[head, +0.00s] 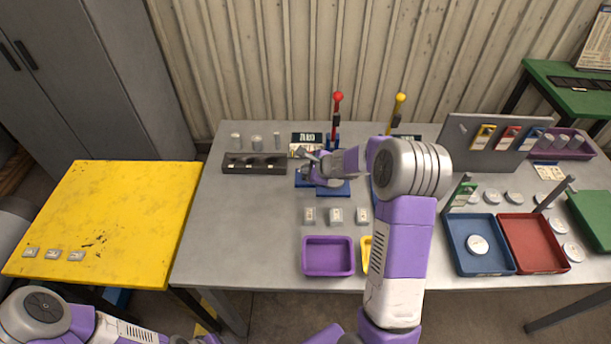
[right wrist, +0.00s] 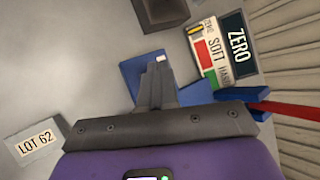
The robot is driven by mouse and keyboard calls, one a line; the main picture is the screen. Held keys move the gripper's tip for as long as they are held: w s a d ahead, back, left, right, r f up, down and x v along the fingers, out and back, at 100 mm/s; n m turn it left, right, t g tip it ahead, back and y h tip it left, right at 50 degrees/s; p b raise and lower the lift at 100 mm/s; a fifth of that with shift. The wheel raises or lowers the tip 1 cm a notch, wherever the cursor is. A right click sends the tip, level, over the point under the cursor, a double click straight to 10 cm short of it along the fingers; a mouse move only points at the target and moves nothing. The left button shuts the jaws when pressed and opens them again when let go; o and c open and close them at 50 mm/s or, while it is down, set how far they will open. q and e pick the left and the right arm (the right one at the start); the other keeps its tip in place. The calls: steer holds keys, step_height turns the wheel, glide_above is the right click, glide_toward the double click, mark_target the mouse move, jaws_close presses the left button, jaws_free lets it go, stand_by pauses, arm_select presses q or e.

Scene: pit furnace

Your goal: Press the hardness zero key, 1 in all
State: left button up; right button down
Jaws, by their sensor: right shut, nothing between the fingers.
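The hardness tester with the red lever (head: 337,100) stands at the back of the grey table on a blue base (right wrist: 140,72). Its dark sign reading ZERO (right wrist: 237,42) also shows in the head view (head: 306,138). Beside the sign is a panel with red and green fields marked soft and hard (right wrist: 208,60). My right gripper (head: 305,170) is shut and empty over the blue base. In the right wrist view its fingertips (right wrist: 157,68) are beside a small white piece (right wrist: 160,58); I cannot tell whether they touch it. My left gripper is out of view.
A dark block with holes (head: 255,170) is left of the tester. Several lot-labelled blocks (head: 309,216) and a purple tray (head: 328,270) lie in front. My right arm partly hides a second tester with a yellow lever (head: 400,100). Blue (head: 455,240) and red trays (head: 510,230) stand right.

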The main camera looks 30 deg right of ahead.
steer(key=shift+r+p, duration=2.25)
steer(key=shift+r, duration=0.35)
